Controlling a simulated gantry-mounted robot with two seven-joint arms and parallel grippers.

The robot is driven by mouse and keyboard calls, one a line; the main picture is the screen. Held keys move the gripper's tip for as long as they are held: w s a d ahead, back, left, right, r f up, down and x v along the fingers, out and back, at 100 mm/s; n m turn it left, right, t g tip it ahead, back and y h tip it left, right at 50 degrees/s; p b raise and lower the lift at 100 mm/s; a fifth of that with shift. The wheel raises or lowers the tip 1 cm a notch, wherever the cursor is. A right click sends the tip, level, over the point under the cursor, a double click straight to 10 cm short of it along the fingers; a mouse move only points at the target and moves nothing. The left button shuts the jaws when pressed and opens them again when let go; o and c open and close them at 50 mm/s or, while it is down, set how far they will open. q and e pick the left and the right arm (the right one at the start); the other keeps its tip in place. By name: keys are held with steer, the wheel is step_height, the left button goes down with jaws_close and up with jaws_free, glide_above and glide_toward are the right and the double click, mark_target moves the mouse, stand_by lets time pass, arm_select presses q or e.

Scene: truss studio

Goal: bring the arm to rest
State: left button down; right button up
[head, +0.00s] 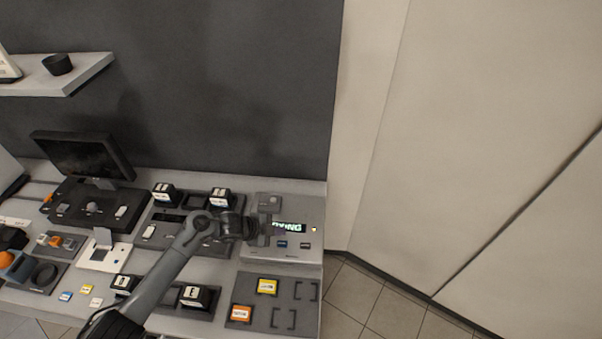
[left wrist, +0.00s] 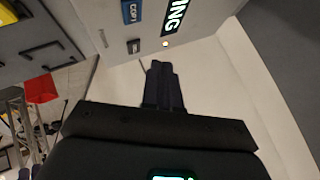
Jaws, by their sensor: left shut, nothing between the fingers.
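My left arm reaches in from the lower left of the head view. My left gripper (head: 277,230) is over the right part of the bench, in front of a light grey device with a lit display (head: 290,227) reading "...YING". In the left wrist view my gripper's fingers (left wrist: 163,86) are together with nothing between them. The device's blue button marked "COPY" (left wrist: 132,11) and the lit display (left wrist: 175,15) lie beyond the fingers. I cannot tell whether the fingers touch the device. My right gripper is in neither view.
A monitor (head: 84,156) stands at the back left, below a shelf (head: 88,72). The floor (head: 375,305) right of the bench is clear.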

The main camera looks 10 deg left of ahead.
arm_select(q)
steer(key=shift+n+t+y, duration=0.3)
steer(key=shift+n+y, duration=0.3)
steer(key=shift+n, duration=0.3)
steer(key=s+d, duration=0.1)
steer(key=s+d+f, duration=0.1)
steer(key=s, duration=0.1)
steer(key=s+d+f, duration=0.1)
steer(key=shift+s+d+f, duration=0.15)
steer(key=s+a+r+n+g+y, duration=0.1)
steer(key=s+a+r+n+y, duration=0.3)
steer(key=s, duration=0.7)
steer(key=s+r+n+g+h, duration=0.1)
steer(key=s+n, duration=0.5)
steer(key=s, duration=0.5)
steer(key=s+a+r+n+g+y, duration=0.25)
steer(key=s+n, duration=0.25)
steer(key=s, duration=0.5)
step_height(320, 180, up, 12)
steer(key=t+p, duration=0.1)
steer(key=p, duration=1.1)
steer(key=shift+w+d+m, duration=0.2)
steer(key=shift+d+m, duration=0.1)
steer(key=shift+d, duration=0.15)
